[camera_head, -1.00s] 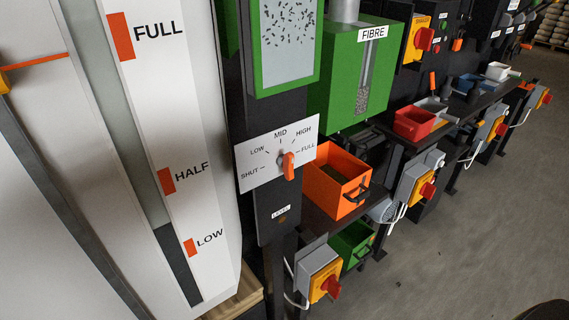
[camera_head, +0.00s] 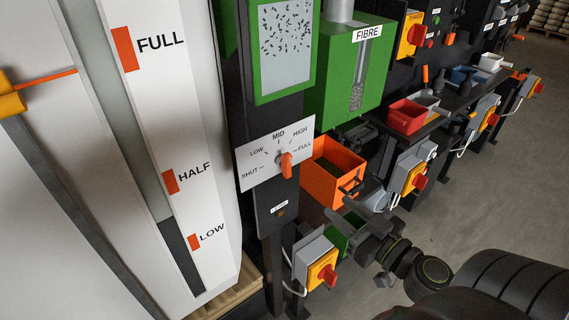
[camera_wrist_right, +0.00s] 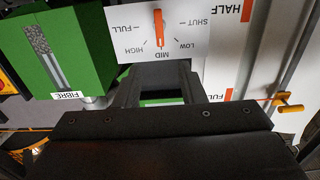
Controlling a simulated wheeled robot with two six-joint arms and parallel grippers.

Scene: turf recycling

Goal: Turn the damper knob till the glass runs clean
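The orange damper knob (camera_head: 286,165) sits on a white dial plate (camera_head: 253,167) marked SHUT, LOW, MID, HIGH and FULL. In the right wrist view the knob (camera_wrist_right: 159,28) lies roughly in line with the MID mark; which end is the pointer is unclear. The glass (camera_head: 285,50) in a green frame above shows many dark flecks. My right gripper (camera_head: 350,215) is low and right of the knob, in front of the orange bin and apart from the knob. In the wrist view its two fingers (camera_wrist_right: 160,88) are spread with nothing between them. My left gripper is out of view.
A green FIBRE box (camera_head: 335,95) stands right of the glass, above an orange bin (camera_head: 325,190). A yellow switch box with a red knob (camera_head: 322,272) sits below. A white panel with a level window (camera_head: 182,255) fills the left. Open floor lies at right.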

